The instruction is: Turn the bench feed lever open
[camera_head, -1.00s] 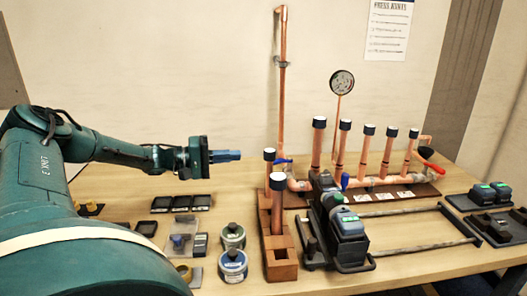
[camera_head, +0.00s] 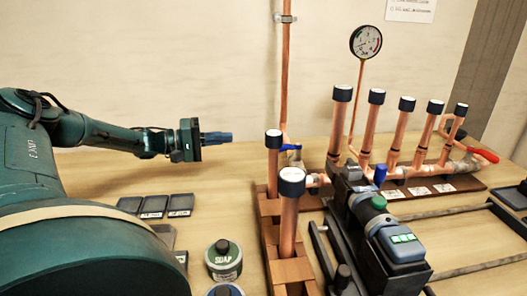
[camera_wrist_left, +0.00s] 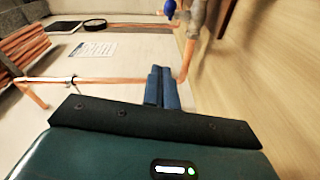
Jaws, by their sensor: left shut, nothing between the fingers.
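My left gripper (camera_head: 222,137) is shut and empty, its blue fingers pointing right, left of the copper manifold (camera_head: 408,172) in the head view. A blue lever handle (camera_head: 290,147) sits at the foot of the tall copper pipe (camera_head: 284,70), to the right of the fingertips and apart from them. Another blue handle (camera_head: 380,175) stands up at the front of the manifold, and a red lever (camera_head: 483,155) is at its far right end. I cannot tell from labels which is the bench feed lever. The wrist view shows the shut fingers (camera_wrist_left: 162,88) and a blurred blue handle (camera_wrist_left: 169,8) beyond them.
A pressure gauge (camera_head: 365,42) rises behind the manifold. A wooden block with capped copper stubs (camera_head: 289,215) and a dark tool with a green button (camera_head: 395,240) stand in front. Dark boxes (camera_head: 153,206) and a SOAP tin (camera_head: 223,259) lie below my gripper.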

